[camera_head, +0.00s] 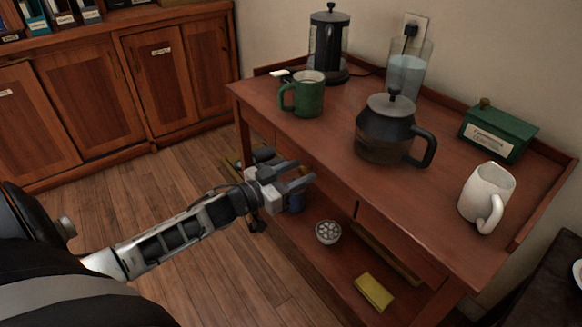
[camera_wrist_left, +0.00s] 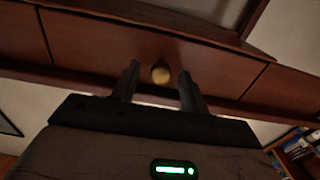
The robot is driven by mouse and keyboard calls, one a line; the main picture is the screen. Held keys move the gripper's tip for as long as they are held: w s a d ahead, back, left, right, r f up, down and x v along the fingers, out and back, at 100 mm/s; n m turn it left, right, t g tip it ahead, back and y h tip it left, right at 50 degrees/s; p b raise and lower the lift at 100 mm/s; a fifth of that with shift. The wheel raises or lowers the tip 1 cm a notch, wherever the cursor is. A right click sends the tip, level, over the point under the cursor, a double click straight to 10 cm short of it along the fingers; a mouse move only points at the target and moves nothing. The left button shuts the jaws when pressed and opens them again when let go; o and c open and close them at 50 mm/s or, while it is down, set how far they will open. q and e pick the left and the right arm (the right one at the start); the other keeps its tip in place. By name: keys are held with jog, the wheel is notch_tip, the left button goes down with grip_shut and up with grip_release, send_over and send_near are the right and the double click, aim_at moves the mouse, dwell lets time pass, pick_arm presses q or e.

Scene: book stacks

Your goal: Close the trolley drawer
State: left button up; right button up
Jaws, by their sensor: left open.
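The wooden trolley (camera_head: 340,140) stands against the wall on the right in the head view. Its drawer front (camera_wrist_left: 90,50) fills much of the left wrist view, with a round brass knob (camera_wrist_left: 161,74) in its middle. My left gripper (camera_head: 296,178) is at the trolley's front, just below the top's edge. In the left wrist view its two fingers (camera_wrist_left: 157,85) are open, one on each side of the knob, apart from it. The head view does not clearly show how far the drawer stands out. My right gripper is not in view.
The trolley top holds a green mug (camera_head: 307,95), a dark glass teapot (camera_head: 385,130), a white mug (camera_head: 487,192), a green box (camera_head: 498,132) and a French press (camera_head: 328,45). The lower shelf holds a bowl (camera_head: 328,233) and a yellow item (camera_head: 374,292). The floor (camera_head: 150,205) is clear.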

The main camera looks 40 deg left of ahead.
pick_arm(q)
jog(key=p+v, duration=0.3)
jog(key=v, duration=1.3)
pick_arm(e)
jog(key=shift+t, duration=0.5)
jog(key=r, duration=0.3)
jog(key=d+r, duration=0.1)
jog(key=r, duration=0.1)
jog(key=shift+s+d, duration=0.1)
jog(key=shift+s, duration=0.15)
